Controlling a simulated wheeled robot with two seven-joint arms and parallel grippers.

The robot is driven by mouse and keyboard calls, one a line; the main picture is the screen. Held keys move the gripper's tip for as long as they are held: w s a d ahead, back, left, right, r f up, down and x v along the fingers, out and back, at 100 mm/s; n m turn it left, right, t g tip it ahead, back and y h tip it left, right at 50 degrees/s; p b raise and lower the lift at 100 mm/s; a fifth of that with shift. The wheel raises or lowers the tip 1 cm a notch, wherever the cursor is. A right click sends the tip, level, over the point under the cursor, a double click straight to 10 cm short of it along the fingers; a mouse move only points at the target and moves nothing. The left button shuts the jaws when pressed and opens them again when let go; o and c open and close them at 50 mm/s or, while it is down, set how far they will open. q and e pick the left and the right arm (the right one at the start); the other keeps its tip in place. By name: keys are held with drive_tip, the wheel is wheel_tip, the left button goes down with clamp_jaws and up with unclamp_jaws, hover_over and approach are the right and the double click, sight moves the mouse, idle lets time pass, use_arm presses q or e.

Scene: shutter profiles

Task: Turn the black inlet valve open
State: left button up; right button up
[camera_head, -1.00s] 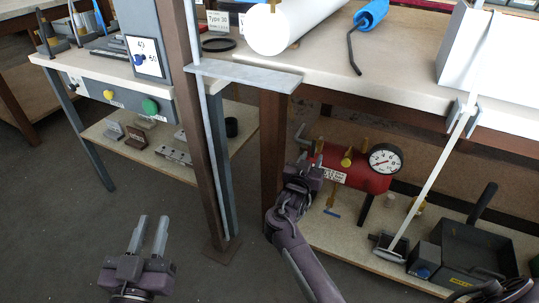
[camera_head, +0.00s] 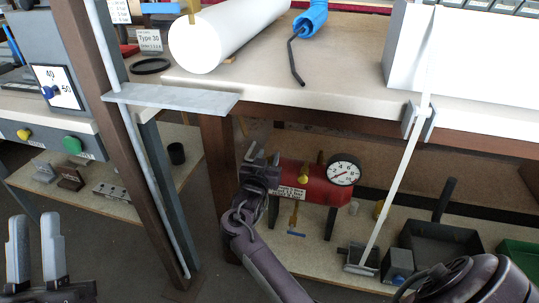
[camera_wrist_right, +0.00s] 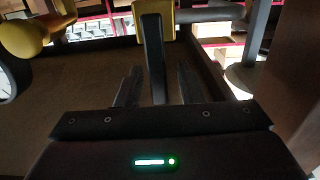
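The red tank (camera_head: 322,188) lies on the lower shelf, with a white-faced gauge (camera_head: 343,171) on its right. My right gripper (camera_head: 260,160) is at the tank's left end and hides what is there. In the right wrist view, a black valve lever (camera_wrist_right: 154,55) runs from a yellow valve body (camera_wrist_right: 180,14) down between the fingers of my right gripper (camera_wrist_right: 158,88). The fingers are open, with a gap on each side of the lever. My left gripper (camera_head: 36,248) is open and empty at the lower left, far from the tank.
The bench top (camera_head: 330,95) overhangs the tank. A brown post (camera_head: 110,130) with a grey bracket plate (camera_head: 170,98) stands left of my right arm. A slanted white rod (camera_head: 392,185) and a dark bin (camera_head: 440,245) are right of the tank.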

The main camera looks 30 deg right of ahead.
use_arm(q)
drive_tip(key=shift+s+a+r, duration=0.1)
use_arm(e)
drive_tip(key=shift+r, duration=0.1)
drive_tip(key=shift+c, duration=0.4)
clamp_jaws()
